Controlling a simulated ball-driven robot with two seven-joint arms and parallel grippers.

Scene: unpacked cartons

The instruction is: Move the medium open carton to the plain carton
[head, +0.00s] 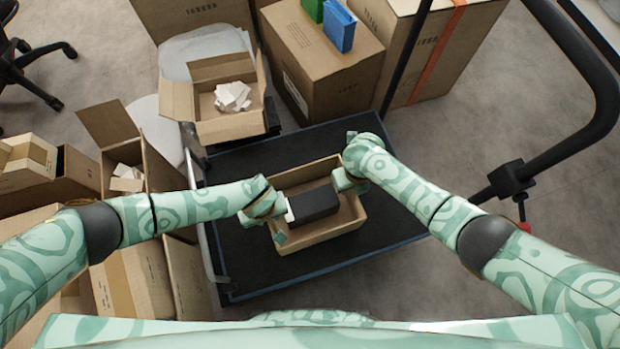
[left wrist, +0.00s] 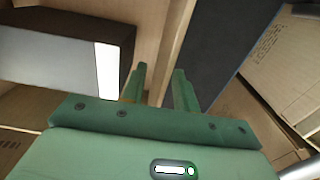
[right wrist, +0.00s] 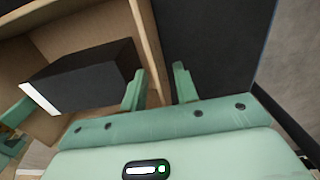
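The medium open carton (head: 322,236) stands on the dark cart deck (head: 245,268), with a black box (head: 314,204) with a white end inside it. My left gripper (head: 279,221) is at the carton's left wall; in the left wrist view its two fingers (left wrist: 160,88) are apart, with the wall edge running between them. My right gripper (head: 346,160) is at the opposite wall; in the right wrist view its fingers (right wrist: 159,90) stand apart on either side of the wall, with a gap showing. I cannot tell for sure which closed carton is the plain one.
Behind the cart stand closed cartons: one (head: 335,85) with green and blue books on top, one with an orange strap (head: 437,50). An open carton with white paper (head: 232,125) is at the cart's back left. More cartons (head: 150,280) crowd the left. A black handle (head: 590,135) rises right.

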